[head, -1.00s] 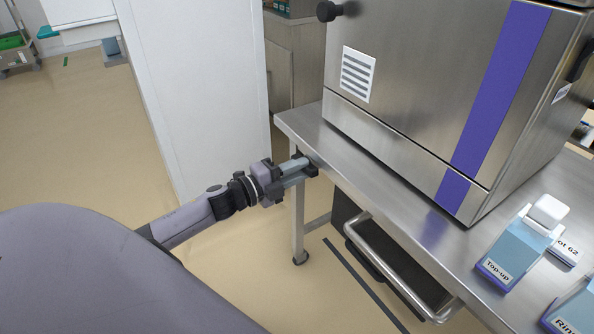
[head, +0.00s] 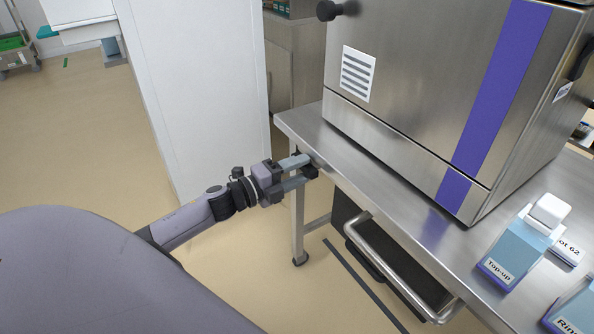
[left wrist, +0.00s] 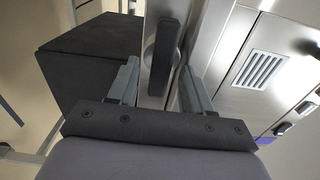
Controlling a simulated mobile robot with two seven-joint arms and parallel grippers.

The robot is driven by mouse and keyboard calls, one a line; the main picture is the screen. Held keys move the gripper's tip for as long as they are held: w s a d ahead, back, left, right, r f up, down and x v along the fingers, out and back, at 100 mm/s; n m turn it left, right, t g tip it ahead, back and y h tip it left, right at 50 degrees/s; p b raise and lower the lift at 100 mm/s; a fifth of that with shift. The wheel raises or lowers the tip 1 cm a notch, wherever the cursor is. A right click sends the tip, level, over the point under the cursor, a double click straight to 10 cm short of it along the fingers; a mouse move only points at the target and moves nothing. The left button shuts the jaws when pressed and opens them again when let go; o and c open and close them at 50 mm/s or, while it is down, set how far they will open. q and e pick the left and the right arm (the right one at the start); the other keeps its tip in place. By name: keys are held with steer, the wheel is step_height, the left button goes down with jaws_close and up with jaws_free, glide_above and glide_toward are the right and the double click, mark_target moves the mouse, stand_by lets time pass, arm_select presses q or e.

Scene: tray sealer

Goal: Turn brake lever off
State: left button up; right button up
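The brake lever (left wrist: 162,58) seems to be the dark upright bar in the left wrist view, set against a metal face. My left gripper (left wrist: 160,84) is open, with one finger on each side of the bar and a visible gap on both sides. I cannot tell if the bar lies fully between the fingertips in depth. In the head view my left gripper (head: 305,167) is at the left corner of the steel table (head: 420,215), near its edge. My right gripper is out of view.
The steel tray sealer (head: 420,95) stands on the table. A blue "Top-up" carton (head: 510,255) stands at the right. A metal handle bar (head: 395,262) is under the table edge. A white wall panel (head: 195,90) stands behind my left arm. Floor at the left is open.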

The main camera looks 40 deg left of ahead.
arm_select(q)
steer(key=p+v, duration=0.1)
steer(key=v, duration=0.6)
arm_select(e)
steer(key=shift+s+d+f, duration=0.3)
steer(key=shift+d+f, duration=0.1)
arm_select(q)
steer(key=shift+s, duration=0.1)
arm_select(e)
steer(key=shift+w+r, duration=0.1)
